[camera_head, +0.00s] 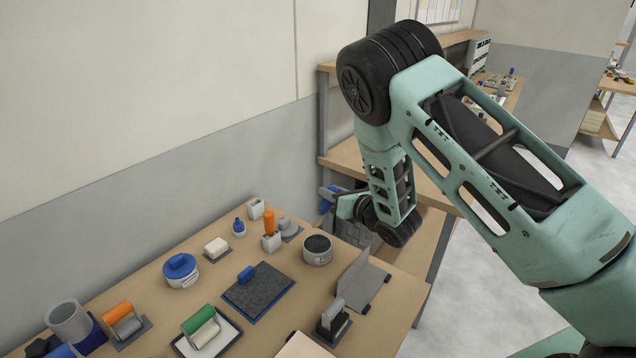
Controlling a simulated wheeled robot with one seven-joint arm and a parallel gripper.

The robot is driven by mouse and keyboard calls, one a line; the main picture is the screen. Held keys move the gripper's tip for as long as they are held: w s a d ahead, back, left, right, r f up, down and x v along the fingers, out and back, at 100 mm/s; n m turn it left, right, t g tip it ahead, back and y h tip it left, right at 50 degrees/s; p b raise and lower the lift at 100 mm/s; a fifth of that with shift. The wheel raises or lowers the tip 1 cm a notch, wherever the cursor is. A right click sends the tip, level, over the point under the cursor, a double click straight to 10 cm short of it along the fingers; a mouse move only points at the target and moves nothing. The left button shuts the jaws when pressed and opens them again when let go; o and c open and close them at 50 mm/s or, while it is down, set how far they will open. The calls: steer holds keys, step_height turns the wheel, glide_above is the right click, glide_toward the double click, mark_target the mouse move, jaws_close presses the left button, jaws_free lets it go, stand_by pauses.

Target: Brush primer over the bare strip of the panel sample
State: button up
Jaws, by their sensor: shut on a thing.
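My gripper (336,204) is at the end of my mint-green arm, above the back right part of the bench and partly hidden by my wrist. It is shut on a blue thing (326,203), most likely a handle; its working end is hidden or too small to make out. A dark grey textured piece (355,232) shows just below my wrist; I cannot tell whether it is the panel sample. A grey bracket-like stand (362,282) is below it on the bench. A pale round tin (317,250) with a dark top stands left of the stand. No bare strip can be made out.
The wooden bench (395,330) also holds a dark slab with a blue block (258,290), a blue-lidded tin (181,270), a green roller (200,326), an orange roller (122,320) and a black-based tool (333,320). A wall is behind; shelving (345,155) stands beyond.

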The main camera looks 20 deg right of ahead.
steer(key=shift+w+a+f, duration=0.1)
steer(key=shift+w+f, duration=0.05)
steer(key=shift+f, duration=0.05)
steer(key=shift+f+b, duration=1.5)
steer(key=shift+f, duration=1.25)
steer(key=shift+f+b, duration=0.65)
steer(key=shift+b, duration=0.2)
stand_by(0.7)
steer(key=shift+r, duration=0.15)
steer(key=shift+r+p, duration=1.65)
steer(key=shift+r, duration=1.85)
steer(key=shift+f, duration=0.1)
